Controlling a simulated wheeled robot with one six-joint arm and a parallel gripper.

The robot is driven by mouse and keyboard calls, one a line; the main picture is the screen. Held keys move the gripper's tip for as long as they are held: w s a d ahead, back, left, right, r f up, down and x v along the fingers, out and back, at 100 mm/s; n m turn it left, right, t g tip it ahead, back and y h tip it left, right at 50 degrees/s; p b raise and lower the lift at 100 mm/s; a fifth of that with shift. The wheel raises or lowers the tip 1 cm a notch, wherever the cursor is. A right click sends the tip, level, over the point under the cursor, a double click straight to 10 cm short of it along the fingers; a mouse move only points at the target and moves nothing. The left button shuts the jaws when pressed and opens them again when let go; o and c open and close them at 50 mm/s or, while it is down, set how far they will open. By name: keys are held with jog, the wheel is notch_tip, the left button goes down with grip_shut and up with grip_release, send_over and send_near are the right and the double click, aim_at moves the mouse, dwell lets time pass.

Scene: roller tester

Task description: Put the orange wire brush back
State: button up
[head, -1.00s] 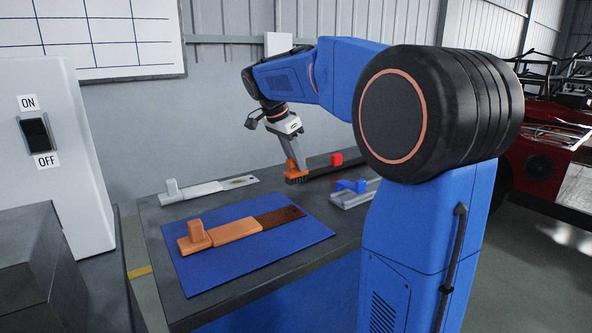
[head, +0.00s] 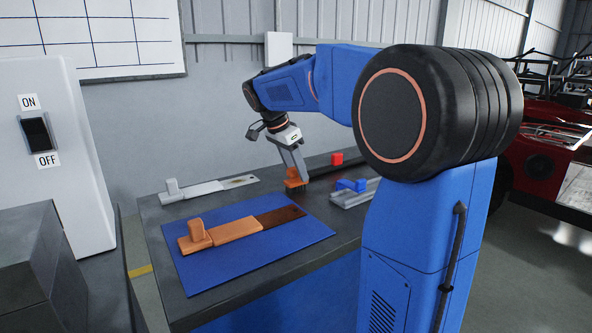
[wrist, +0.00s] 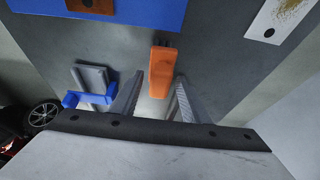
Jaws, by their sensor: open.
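The orange wire brush (head: 294,182) is at the far side of the dark table, with dark bristles pointing down. Whether the bristles touch the table is not clear. My gripper (head: 296,172) is over it, and a grey finger hides most of its upright handle in the head view. In the wrist view the orange brush (wrist: 162,68) shows between the two fingertips of my gripper (wrist: 159,80). The fingers are spread, with a gap on the right side of the handle; contact on the left is hard to tell.
A blue mat (head: 290,252) with an orange-handled, brown-ended piece (head: 236,230) lies at the front of the table. A pale stained plate (head: 205,189) is at back left. A grey holder with a blue clip (head: 350,186) and a red block (head: 337,159) are right of the brush.

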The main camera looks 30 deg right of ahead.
jog(key=v, duration=1.2)
jog(key=shift+r, duration=0.1)
